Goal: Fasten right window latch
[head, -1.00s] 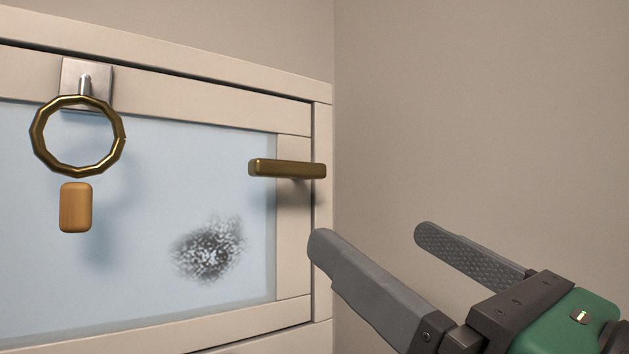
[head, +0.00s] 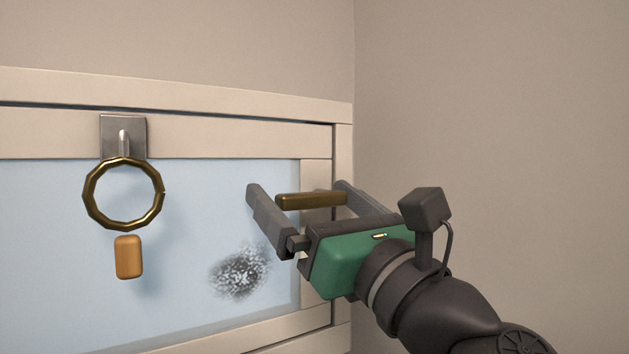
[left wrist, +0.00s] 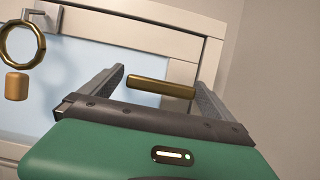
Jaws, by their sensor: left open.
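The right window latch (head: 310,200) is a brass bar lying level across the right edge of the window frame. It also shows in the left wrist view (left wrist: 160,87), between my fingers. My left gripper (head: 300,188) is open, with one finger to the left of the latch and the other by its right end. Whether either finger touches the latch cannot be told. The window (head: 60,230) has a pale blue pane in a cream frame (head: 230,135). My right gripper is not in view.
A brass ring (head: 88,210) hangs from a metal hook plate (head: 137,125) on the frame, with a wooden tag (head: 128,258) below it. A dark speckled smudge (head: 238,275) marks the pane. A bare wall (head: 500,130) stands at the right.

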